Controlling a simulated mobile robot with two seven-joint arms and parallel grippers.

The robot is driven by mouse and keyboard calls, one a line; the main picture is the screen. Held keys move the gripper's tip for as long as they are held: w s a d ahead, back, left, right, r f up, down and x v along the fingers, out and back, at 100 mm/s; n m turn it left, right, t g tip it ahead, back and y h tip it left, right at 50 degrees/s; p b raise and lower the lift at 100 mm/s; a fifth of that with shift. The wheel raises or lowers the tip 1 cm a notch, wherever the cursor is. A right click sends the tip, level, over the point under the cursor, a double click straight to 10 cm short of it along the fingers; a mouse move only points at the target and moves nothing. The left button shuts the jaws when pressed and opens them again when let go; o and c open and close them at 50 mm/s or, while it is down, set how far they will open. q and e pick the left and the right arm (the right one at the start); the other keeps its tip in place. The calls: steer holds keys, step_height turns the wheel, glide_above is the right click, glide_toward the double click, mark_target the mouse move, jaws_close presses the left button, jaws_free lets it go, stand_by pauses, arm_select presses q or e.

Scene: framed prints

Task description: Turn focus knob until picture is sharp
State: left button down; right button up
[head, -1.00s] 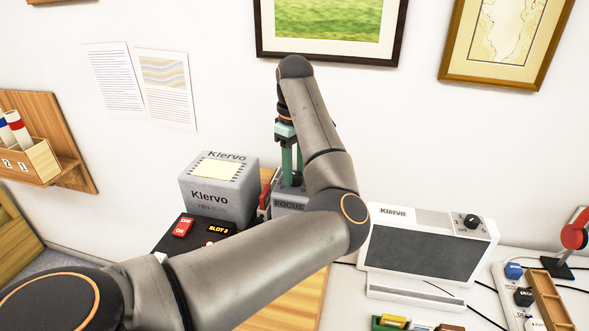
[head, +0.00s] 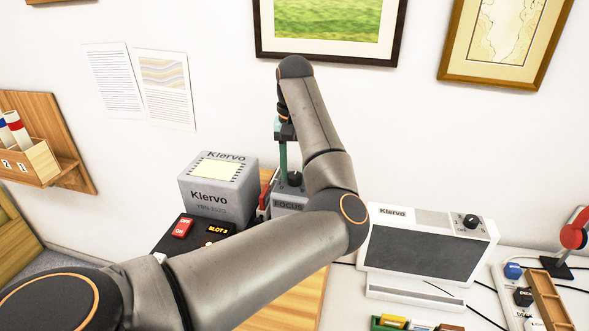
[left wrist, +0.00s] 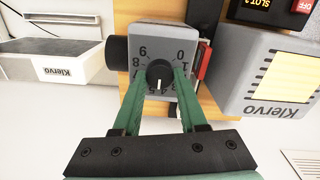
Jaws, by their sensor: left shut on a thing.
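The focus knob (left wrist: 159,77) is a black round knob on a grey box (left wrist: 162,36) with a numbered dial. Its white mark points toward the bottom of the left wrist view, and the fingers partly cover the digits. My left gripper (left wrist: 160,80) is shut on the knob, with one green finger on each side. In the head view, the box marked FOCUS (head: 288,205) stands under my left gripper (head: 290,178), partly behind my arm. A white Klervo unit (head: 482,243) has a dark grey screen with no clear picture on it. My right gripper is out of view.
A grey Klervo box (head: 208,190) with a pale lit panel stands left of the focus box. In front of it are a red ON/OFF switch (head: 182,227) and a SLOT display (head: 217,230). A wooden tray (head: 549,298) and cables lie at the right.

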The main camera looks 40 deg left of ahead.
mark_target(295, 174)
arm_select(q)
steer(key=shift+m, duration=1.3)
steer(key=shift+c, duration=2.2)
jaws_free()
step_height(295, 174, up, 12)
steer(key=shift+r, duration=0.25)
